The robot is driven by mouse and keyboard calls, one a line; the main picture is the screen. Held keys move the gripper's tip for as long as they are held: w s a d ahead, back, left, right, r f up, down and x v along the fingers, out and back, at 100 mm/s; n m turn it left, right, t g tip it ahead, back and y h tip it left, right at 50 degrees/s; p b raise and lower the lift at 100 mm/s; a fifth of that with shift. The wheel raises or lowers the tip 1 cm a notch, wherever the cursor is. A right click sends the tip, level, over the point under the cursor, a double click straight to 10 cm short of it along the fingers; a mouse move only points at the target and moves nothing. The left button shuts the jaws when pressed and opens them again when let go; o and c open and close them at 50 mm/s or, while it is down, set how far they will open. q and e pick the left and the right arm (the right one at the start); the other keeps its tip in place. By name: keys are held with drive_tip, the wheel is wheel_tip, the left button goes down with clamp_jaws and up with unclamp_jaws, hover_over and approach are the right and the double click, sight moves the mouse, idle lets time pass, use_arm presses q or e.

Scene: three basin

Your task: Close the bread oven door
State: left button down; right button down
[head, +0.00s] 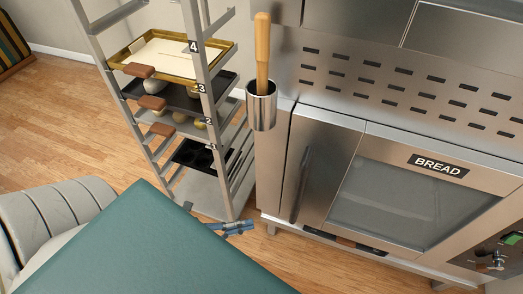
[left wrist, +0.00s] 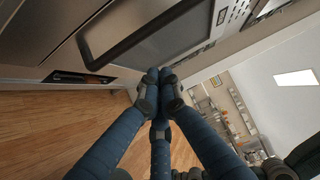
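The bread oven has a steel door (head: 400,200) with a glass window and a BREAD label above it, at the right of the head view. A long dark handle (head: 300,185) runs along its left side. The door looks about flush with the oven front; I cannot tell if a small gap remains. In the left wrist view the handle (left wrist: 140,35) crosses the upper left. My left gripper (head: 236,227) is low, left of the oven. Its blue fingers (left wrist: 155,80) meet at the tips with nothing between them.
A steel rack (head: 222,160) with trays stands left of the oven, close to my left gripper. A steel cup (head: 261,108) holding a wooden-handled tool hangs at the oven's left corner. Wooden floor (head: 60,130) is clear at the left.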

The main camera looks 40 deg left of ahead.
use_arm(q)
drive_tip(key=v, duration=0.5)
idle(0.4)
drive_tip(key=s+a+f+n+g+y, duration=0.15)
drive_tip(key=f+n+y, duration=0.5)
drive_tip(key=f, duration=0.75)
drive_tip(key=s+a+f+n+g+y, duration=0.1)
drive_tip(key=a+f+n+g+y, duration=0.25)
drive_tip(key=f+n, duration=0.8)
drive_tip(key=s+d+f+n+g+y, duration=0.1)
drive_tip(key=s+d+f+n+g, duration=0.2)
drive_tip(key=s+d+f, duration=0.2)
drive_tip(key=s+d+f+n+g, duration=0.2)
drive_tip(key=s+d+f+g, duration=0.2)
drive_tip(key=s+f, duration=0.6)
drive_tip(key=shift+s+d+f+n+g+y, duration=0.25)
drive_tip(key=shift+s+d+n+y, duration=0.2)
drive_tip(key=shift+s, duration=0.6)
drive_tip(key=c, duration=2.5)
unclamp_jaws()
drive_tip(key=shift+r, duration=0.15)
